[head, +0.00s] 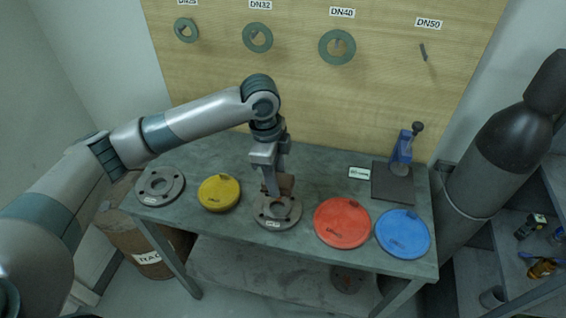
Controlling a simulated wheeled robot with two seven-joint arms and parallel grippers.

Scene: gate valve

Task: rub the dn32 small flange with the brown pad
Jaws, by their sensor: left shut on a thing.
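My left gripper (271,180) points down over the middle of the workbench and is shut on the brown pad (286,183). The pad is at the upper face of a small grey flange (277,213) that lies flat near the bench's front edge. The pad seems to touch the flange, but the gripper hides part of the contact. The flange has a small white label at its front, too small to read. Another grey flange (160,186) lies at the bench's left end. My right gripper is not in view.
On the bench (330,165) lie a yellow disc (219,192), a red disc (342,223) and a blue disc (402,233). Gaskets hang on the wooden board (300,80) behind. A barrel (150,250) is below left.

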